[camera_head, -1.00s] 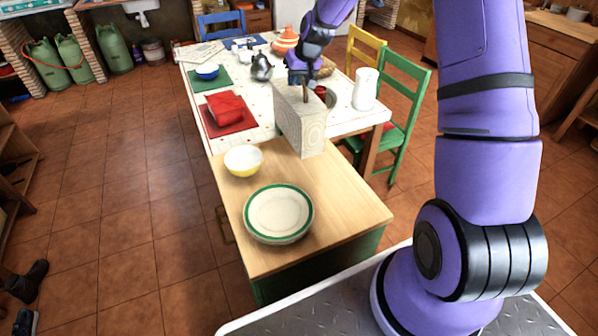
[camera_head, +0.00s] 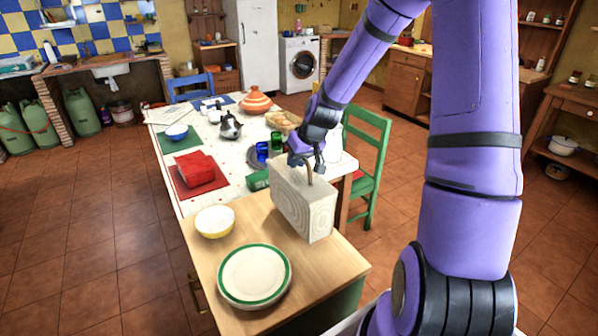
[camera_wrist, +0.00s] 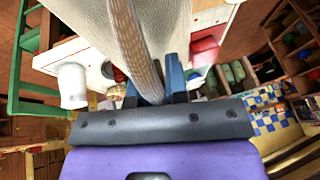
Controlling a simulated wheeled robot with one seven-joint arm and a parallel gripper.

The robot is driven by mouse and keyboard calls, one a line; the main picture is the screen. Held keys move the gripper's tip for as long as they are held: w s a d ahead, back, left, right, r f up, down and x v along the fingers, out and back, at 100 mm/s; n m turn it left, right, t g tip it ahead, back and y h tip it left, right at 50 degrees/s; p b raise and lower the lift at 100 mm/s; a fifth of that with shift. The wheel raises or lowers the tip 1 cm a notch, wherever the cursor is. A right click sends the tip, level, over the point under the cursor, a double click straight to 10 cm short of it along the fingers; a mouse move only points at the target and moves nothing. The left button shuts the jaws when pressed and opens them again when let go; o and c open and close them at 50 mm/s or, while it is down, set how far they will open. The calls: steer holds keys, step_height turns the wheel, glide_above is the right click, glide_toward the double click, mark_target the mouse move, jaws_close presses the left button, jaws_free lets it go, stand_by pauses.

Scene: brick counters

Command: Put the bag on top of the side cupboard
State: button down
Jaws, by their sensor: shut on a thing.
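The bag (camera_head: 303,208) is a pale, boxy bag with a wavy line pattern and a brown loop handle. My gripper (camera_head: 309,168) is shut on the handle at its top. The bag hangs upright over the far right part of the low wooden-topped side cupboard (camera_head: 325,262); whether its base touches the top I cannot tell. In the wrist view the handle (camera_wrist: 134,42) runs up from between the fingers (camera_wrist: 165,85), with the pale bag behind it. A stack of green-rimmed plates (camera_head: 254,275) and a yellow-white bowl (camera_head: 214,221) stand on the same cupboard top.
Floor at left is clear.

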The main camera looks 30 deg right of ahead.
mark_target(298, 174)
steer(key=shift+s+f, duration=0.2)
steer(key=shift+s, duration=0.15)
steer(key=shift+d+f, duration=0.1)
steer(key=shift+f, duration=1.6)
steer(key=c, duration=1.1)
jaws_free()
steer(key=v, duration=1.2)
steer(key=s+a+r+h, duration=0.3)
steer(key=s+a+r, duration=0.6)
steer(key=s+r, duration=0.35)
steer(key=shift+t+y, duration=0.3)
steer(key=shift+y, duration=0.1)
steer(key=s+r, duration=0.2)
steer(key=s, duration=0.2)
steer(key=s+a+r, duration=0.1)
steer(key=s+r, duration=0.1)
steer(key=s, duration=0.2)
steer(key=s+r, duration=0.2)
steer(key=s, duration=0.2)
steer(key=shift+s+a+r, duration=0.2)
steer(key=shift+a+r, duration=0.05)
steer(key=shift+a, duration=0.15)
